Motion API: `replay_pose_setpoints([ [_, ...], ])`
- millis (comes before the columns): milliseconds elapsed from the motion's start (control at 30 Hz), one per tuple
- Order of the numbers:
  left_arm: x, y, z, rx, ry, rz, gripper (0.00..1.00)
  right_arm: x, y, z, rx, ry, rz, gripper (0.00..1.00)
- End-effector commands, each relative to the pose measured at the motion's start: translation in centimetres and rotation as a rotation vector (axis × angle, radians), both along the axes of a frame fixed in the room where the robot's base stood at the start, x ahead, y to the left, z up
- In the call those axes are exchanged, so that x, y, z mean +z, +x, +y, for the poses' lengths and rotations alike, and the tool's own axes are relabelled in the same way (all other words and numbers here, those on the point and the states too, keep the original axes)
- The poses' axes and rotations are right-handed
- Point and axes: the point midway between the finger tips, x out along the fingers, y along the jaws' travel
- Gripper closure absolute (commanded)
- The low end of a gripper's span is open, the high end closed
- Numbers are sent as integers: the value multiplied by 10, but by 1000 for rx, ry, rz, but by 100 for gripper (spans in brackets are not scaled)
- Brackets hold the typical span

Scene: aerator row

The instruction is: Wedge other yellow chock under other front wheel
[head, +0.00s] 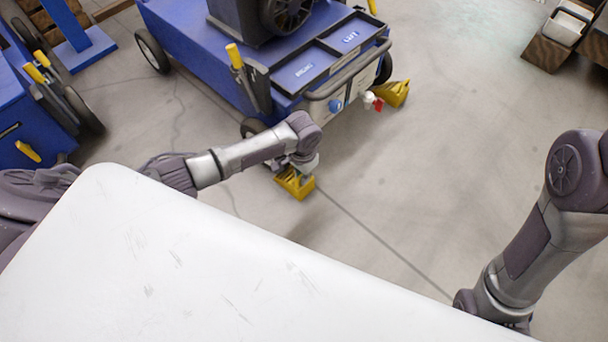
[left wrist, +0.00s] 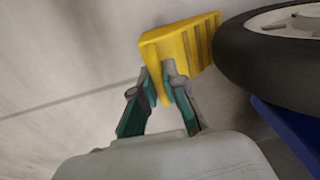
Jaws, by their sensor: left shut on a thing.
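A yellow chock (head: 294,183) is held low over the floor in the head view, near the cart's front wheel (head: 253,127). In the left wrist view, my left gripper (left wrist: 162,88) is shut on this yellow chock (left wrist: 188,44). The chock's ridged end is close beside the black tyre (left wrist: 262,58); I cannot tell whether they touch. My left gripper also shows in the head view (head: 298,170), partly hidden by its arm. Another yellow chock (head: 391,93) sits by the cart's other front wheel (head: 384,68). My right gripper is out of view below the right arm.
The blue cart (head: 194,50) has a front handle (head: 349,72), trays on top and a red-handled valve (head: 376,102). More blue equipment (head: 30,115) stands at the left. Wooden boxes (head: 547,52) stand at the top right. The middle floor is clear.

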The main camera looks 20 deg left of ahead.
Motion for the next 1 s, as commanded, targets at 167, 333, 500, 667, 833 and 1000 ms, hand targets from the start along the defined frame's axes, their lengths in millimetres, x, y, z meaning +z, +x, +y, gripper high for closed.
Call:
replay_pose_setpoints([
  [167, -2, 0, 5, 4, 9, 2, 100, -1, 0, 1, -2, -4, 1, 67],
  [333, -1, 0, 4, 4, 8, 1, 63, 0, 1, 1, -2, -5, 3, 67],
  [500, -1, 0, 3, 2, 6, 1, 60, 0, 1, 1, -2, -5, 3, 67],
  [667, 0, -1, 2, 2, 4, 2, 60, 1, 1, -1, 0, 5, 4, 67],
  [833, 19, 0, 2, 0, 3, -1, 60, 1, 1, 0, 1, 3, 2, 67],
  [1000, 55, 0, 1, 0, 2, -2, 60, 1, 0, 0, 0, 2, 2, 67],
])
